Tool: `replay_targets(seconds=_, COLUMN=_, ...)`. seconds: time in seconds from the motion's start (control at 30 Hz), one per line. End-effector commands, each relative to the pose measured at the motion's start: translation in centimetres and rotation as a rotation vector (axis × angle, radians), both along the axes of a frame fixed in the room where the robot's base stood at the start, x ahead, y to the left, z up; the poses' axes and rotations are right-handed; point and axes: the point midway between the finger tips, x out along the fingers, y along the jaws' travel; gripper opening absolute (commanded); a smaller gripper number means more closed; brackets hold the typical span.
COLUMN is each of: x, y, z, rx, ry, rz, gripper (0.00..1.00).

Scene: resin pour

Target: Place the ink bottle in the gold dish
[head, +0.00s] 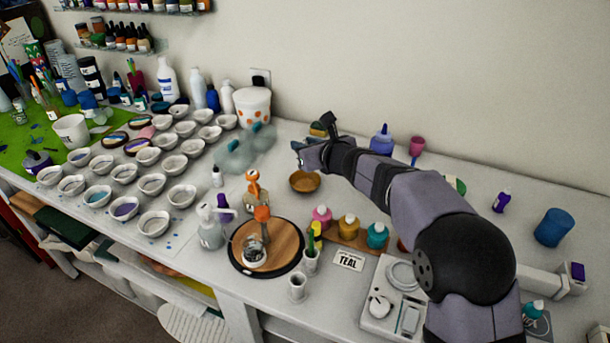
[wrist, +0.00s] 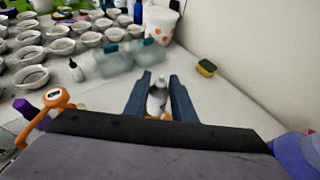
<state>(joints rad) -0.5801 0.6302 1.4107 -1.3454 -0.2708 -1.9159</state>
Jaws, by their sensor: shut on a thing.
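My gripper (wrist: 158,92) is shut on a small whitish bottle, which I take as the ink bottle (wrist: 157,101), between its two blue fingers. In the head view my gripper (head: 298,150) is just above and behind the gold dish (head: 304,183), and the bottle cannot be made out there. The gold dish is a small round brown-gold bowl on the white table. In the wrist view only orange-gold patches show below the bottle, probably the dish, mostly hidden by my gripper. I cannot tell whether bottle and dish touch.
A yellow-green sponge (wrist: 206,68) lies by the wall behind. Translucent teal-capped bottles (head: 244,150) and an orange-handled tool (head: 254,186) are to the left. Pink, yellow and teal bottles stand on a wooden rack (head: 358,241) in front. A blue bottle (head: 382,140) is to the right.

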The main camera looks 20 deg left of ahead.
Motion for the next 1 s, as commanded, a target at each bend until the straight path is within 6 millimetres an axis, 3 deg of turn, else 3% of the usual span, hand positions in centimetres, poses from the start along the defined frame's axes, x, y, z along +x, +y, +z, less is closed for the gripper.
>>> replay_targets(seconds=0.03, x=0.0, y=0.0, z=-1.4, rx=0.0, ry=0.002, rz=-0.001, gripper=0.02)
replay_targets(seconds=0.2, x=0.0, y=0.0, z=-3.2, rx=0.001, ry=0.0, rz=0.0, gripper=0.02)
replay_targets(seconds=0.47, x=0.0, y=0.0, z=-3.7, rx=0.001, ry=0.001, rz=0.0, gripper=0.02)
replay_targets(seconds=0.77, x=0.0, y=0.0, z=-7.0, rx=0.0, ry=0.0, rz=-0.001, gripper=0.02)
replay_targets(seconds=1.0, x=0.0, y=0.0, z=-7.2, rx=0.0, ry=-0.002, rz=-0.001, gripper=0.02)
